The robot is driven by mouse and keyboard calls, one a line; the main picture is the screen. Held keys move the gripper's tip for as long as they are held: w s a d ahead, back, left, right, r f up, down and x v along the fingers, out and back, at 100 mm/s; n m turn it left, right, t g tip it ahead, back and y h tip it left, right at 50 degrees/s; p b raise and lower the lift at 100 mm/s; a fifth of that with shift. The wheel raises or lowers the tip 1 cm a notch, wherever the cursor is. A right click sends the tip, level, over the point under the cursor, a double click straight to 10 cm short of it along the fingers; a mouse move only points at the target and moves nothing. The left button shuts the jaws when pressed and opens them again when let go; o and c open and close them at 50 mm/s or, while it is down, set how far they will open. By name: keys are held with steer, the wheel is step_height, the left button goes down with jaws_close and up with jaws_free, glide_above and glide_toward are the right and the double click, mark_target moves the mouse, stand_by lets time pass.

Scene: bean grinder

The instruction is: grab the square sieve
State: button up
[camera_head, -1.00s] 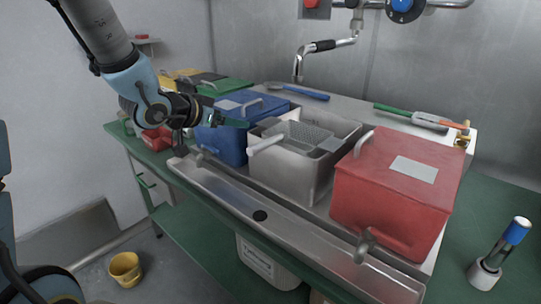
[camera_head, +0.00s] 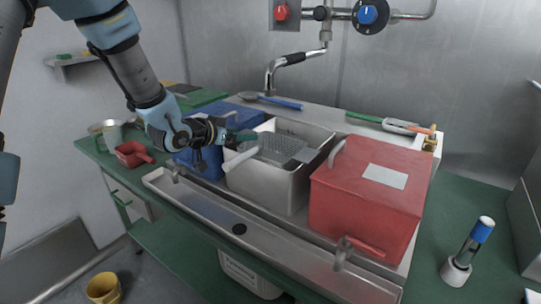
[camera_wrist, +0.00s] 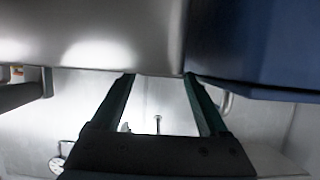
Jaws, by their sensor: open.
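The square sieve (camera_head: 280,147) is a grey mesh basket. It sits in the top of an open steel box (camera_head: 262,186) between the blue box and the red box. Its pale handle (camera_head: 241,160) sticks out over the box's front left edge. My gripper (camera_head: 243,136) is open over the right side of the blue box (camera_head: 205,165), close to the sieve's left side and behind the handle. Whether it touches the sieve cannot be told. In the wrist view the open green fingers (camera_wrist: 160,88) show with nothing seen between them; the sieve cannot be made out there.
The red lidded box (camera_head: 365,200) stands right of the steel box. A steel drain trough (camera_head: 215,215) with small taps runs along the front. A faucet (camera_head: 285,65) rises behind. A red scoop (camera_head: 132,154) lies at left, and a blue-handled brush (camera_head: 275,101) lies behind.

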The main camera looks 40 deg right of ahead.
steer(key=shift+w+d+f, duration=0.1)
steer(key=shift+d+f, duration=0.1)
steer(key=shift+d, duration=0.25)
jaws_close()
stand_by(0.3)
